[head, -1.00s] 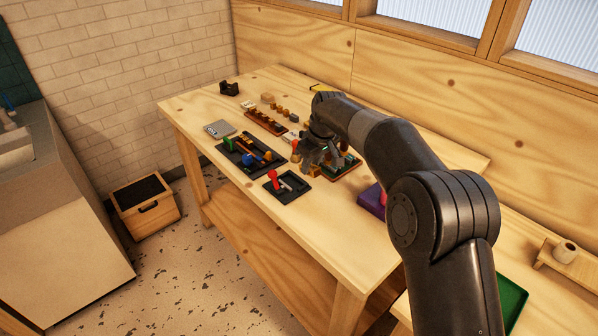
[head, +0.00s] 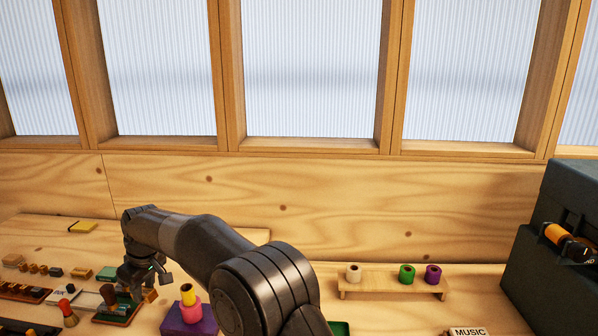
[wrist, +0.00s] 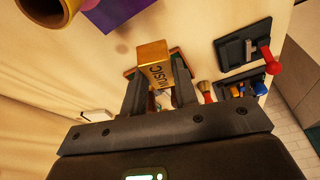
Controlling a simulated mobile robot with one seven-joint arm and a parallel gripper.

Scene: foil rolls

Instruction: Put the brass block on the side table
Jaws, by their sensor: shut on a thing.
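The brass block (wrist: 151,52) is a gold-coloured block with dark lettering on one face. It sits between the two fingers of my gripper (wrist: 158,82) in the wrist view, and the gripper is shut on it. In the head view my gripper (head: 146,275) is low over the left workbench, among small tools, with the block (head: 150,295) partly hidden below it. I cannot tell whether the block is clear of the bench. The surface at the right (head: 400,318) may be the side table; its edges are mostly hidden.
A purple block with pink and yellow pieces (head: 188,318) stands just right of my gripper. A wooden stand (head: 390,284) holds three spools at the right. A MUSIC label (head: 469,331) lies in front, and a dark case (head: 565,240) stands far right. Bare wood lies between.

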